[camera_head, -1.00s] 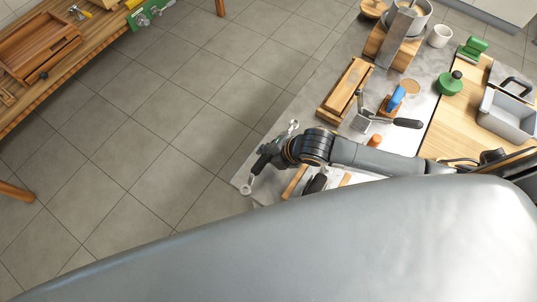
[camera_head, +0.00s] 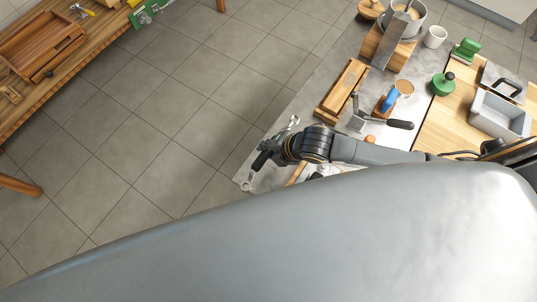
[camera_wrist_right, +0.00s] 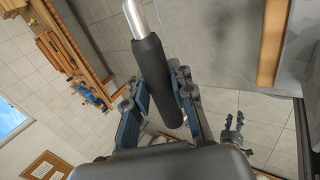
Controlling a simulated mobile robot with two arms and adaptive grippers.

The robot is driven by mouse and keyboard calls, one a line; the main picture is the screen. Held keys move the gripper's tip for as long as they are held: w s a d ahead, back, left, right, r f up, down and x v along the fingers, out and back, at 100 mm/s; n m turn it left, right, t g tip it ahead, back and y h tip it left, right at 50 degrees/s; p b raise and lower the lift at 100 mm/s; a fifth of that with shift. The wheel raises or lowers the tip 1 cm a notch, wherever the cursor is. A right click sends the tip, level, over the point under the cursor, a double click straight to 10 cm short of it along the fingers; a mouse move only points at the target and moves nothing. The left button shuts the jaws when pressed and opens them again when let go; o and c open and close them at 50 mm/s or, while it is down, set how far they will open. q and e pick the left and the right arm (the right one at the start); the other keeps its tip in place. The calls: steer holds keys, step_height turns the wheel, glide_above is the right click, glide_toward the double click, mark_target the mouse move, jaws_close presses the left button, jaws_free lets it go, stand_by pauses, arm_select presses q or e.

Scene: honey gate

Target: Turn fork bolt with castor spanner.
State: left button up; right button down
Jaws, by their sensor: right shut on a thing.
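My right gripper (camera_head: 262,160) is shut on the dark sleeve of the castor spanner, over the left edge of the grey worktop. The spanner's bright metal ends show on both sides of the gripper, one at the upper right (camera_head: 294,121) and one at the lower left (camera_head: 247,184). In the right wrist view the gripper (camera_wrist_right: 160,108) has the black sleeve (camera_wrist_right: 155,75) between its fingers, with a metal shaft above it. I cannot make out the fork bolt. A small dark pronged shape (camera_wrist_right: 232,125) in the wrist view may be my left gripper; its state is unclear.
A large smooth grey surface hides the lower head view. On the grey worktop (camera_head: 300,95) are a wooden tray (camera_head: 343,86), a black-handled metal tool (camera_head: 390,122) and a white cup (camera_head: 435,37). A green lidded pot (camera_head: 443,84) stands right. Open floor lies left.

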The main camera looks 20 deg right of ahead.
mark_target(264, 158)
steer(key=s+r+p, duration=0.1)
steer(key=s+a+r+p, duration=0.1)
steer(key=s+r, duration=0.1)
steer(key=shift+r+p, duration=0.1)
steer(key=shift+p, duration=0.25)
arm_select(q)
step_height(264, 158, up, 3)
steer(key=shift+r, duration=0.15)
arm_select(e)
steer(key=s+a+r, duration=0.3)
steer(key=s+r, duration=0.5)
steer(key=s, duration=0.2)
steer(key=shift+s, duration=0.2)
arm_select(q)
steer(key=shift+s, duration=0.1)
